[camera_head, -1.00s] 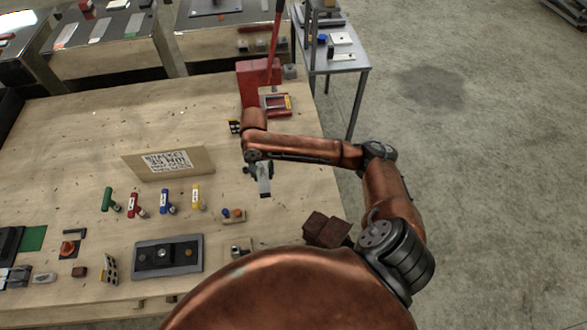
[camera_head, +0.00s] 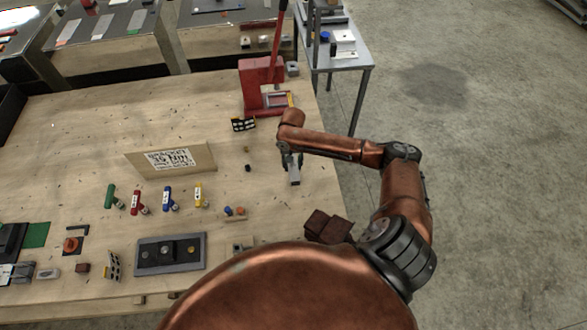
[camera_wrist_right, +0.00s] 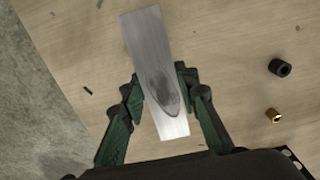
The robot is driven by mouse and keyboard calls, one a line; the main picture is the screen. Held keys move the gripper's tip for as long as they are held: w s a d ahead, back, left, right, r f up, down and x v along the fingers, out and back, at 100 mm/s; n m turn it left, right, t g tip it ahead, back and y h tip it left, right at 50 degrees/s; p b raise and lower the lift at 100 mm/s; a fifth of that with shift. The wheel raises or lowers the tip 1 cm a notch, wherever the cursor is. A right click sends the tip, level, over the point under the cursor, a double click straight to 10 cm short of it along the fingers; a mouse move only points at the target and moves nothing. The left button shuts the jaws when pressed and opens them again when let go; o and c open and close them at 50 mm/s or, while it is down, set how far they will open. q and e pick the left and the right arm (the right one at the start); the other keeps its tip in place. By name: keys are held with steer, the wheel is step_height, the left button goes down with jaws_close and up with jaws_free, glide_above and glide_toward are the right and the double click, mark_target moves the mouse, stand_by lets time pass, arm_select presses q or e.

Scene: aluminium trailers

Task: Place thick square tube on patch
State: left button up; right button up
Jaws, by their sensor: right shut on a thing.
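The thick square tube (camera_head: 294,176) is a plain grey metal bar. My right gripper (camera_head: 291,160) is shut on it above the right part of the wooden table. In the right wrist view the tube (camera_wrist_right: 146,36) lies between the two green-padded fingers (camera_wrist_right: 160,82), with a dark oval mark on its face. I cannot tell its exact height above the wood. I cannot tell which patch is meant. My left gripper is not in view.
A red press (camera_head: 254,88) stands at the back right. A cardboard sign (camera_head: 140,163), coloured T-handles (camera_head: 168,199), a grey tray (camera_head: 143,265) and brown blocks (camera_head: 318,222) stand around. A black bushing (camera_wrist_right: 281,67) and a brass one (camera_wrist_right: 273,115) lie near the gripper.

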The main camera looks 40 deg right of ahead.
mark_target(294, 169)
steer(key=shift+d+f+p, duration=0.15)
steer(key=shift+f, duration=0.75)
steer(key=shift+d+f+p, duration=0.1)
steer(key=shift+f+p, duration=0.05)
steer(key=shift+f, duration=0.75)
steer(key=shift+f, duration=0.15)
steer(key=o, duration=1.2)
steer(key=shift+o, duration=0.2)
step_height(294, 169, up, 12)
steer(key=shift+r+b, duration=0.15)
steer(key=shift+b, duration=0.35)
